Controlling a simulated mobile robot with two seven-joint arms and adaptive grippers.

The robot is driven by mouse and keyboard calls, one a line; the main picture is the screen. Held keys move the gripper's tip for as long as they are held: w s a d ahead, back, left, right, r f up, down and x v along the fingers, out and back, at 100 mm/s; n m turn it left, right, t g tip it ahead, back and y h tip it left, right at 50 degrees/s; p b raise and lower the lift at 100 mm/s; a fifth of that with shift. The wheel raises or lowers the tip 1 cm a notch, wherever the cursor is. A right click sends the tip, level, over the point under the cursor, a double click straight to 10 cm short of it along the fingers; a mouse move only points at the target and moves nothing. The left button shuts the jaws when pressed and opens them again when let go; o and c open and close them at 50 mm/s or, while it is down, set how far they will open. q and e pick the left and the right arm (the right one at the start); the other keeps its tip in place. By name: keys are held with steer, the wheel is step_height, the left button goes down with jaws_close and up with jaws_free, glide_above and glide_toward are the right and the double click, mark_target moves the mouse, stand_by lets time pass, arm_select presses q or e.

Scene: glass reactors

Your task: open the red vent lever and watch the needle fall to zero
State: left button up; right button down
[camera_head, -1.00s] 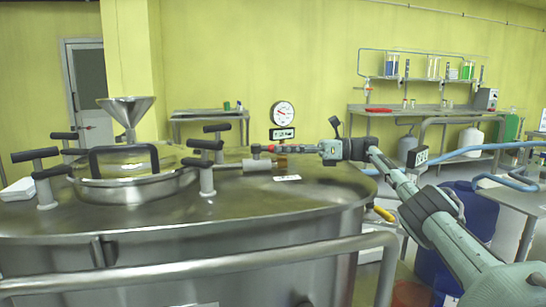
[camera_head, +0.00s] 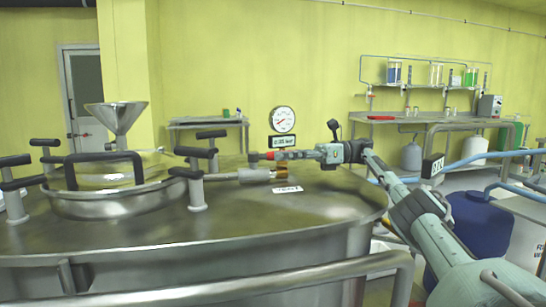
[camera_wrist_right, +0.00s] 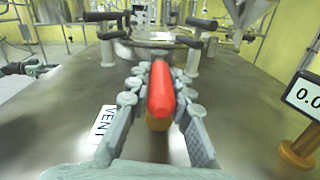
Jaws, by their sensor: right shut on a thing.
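The red vent lever (camera_wrist_right: 161,92) lies between the fingers of my right gripper (camera_wrist_right: 160,85) in the right wrist view. The round pressure gauge (camera_head: 283,119) stands behind, above a small digital display (camera_head: 282,141). Its needle is too small to read surely. My left gripper is not seen in the head view.
The steel vessel lid (camera_head: 250,215) carries a glass-topped hatch (camera_head: 110,203), a funnel (camera_head: 116,119) and several black-handled clamps. A metal rail (camera_head: 300,277) runs along the front. A blue drum (camera_head: 478,222) stands right of the vessel. The display also shows in the wrist view (camera_wrist_right: 303,95).

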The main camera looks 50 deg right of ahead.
stand_by(0.5)
steer(key=c, duration=1.3)
jaws_free()
steer(key=shift+c, duration=0.2)
steer(key=shift+r, duration=0.1)
step_height(320, 180, up, 10)
steer(key=shift+f, duration=0.1)
